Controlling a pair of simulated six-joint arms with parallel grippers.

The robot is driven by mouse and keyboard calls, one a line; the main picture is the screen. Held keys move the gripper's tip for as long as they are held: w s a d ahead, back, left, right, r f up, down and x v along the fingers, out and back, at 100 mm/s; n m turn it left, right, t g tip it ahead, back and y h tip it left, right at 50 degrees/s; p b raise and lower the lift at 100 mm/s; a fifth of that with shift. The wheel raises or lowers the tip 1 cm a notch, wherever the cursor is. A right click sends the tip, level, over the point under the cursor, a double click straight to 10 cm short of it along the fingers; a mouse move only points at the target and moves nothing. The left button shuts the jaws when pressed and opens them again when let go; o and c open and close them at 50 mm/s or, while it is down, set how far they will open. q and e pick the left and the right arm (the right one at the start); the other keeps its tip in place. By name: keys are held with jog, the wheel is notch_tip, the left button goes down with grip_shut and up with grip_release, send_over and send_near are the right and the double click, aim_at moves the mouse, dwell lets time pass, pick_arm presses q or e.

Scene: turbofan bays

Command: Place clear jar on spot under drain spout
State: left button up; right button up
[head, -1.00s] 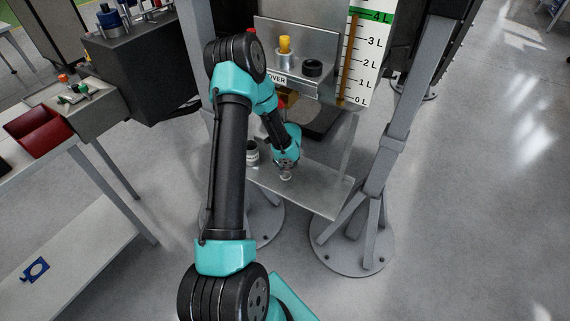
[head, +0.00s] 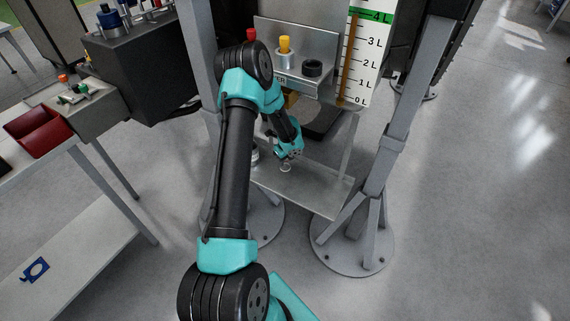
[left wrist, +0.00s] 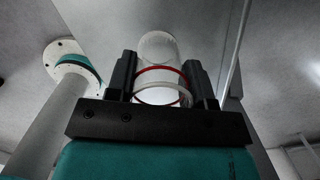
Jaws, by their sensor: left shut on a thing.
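My left gripper (head: 290,158) is shut on the clear jar (head: 285,168) above the metal shelf (head: 312,190) between the grey stand legs. In the left wrist view the jar (left wrist: 160,75) sits between the two black fingers of the gripper (left wrist: 162,85); it is see-through, with a red ring and a pale ring around it. I cannot tell if the jar touches the shelf. The drain spout and the spot under it cannot be made out; my arm covers part of that area. My right gripper is not in view.
A metal ledge (head: 300,78) above the shelf carries a yellow-topped part (head: 285,46) and a black ring (head: 312,68). A litre scale (head: 366,60) stands to its right. A pale cylinder (head: 255,152) is partly hidden behind my arm. The shelf's front right is clear.

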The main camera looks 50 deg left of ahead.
aim_at(285, 164)
pick_arm(q)
jog(key=shift+f, duration=1.45)
jog(key=shift+s+f, duration=0.1)
jog(key=shift+f, duration=0.05)
jog(key=o, duration=0.9)
jog(key=r, duration=0.5)
jog(key=d+r, duration=0.1)
jog(key=r, duration=0.1)
jog(key=shift+r, duration=0.4)
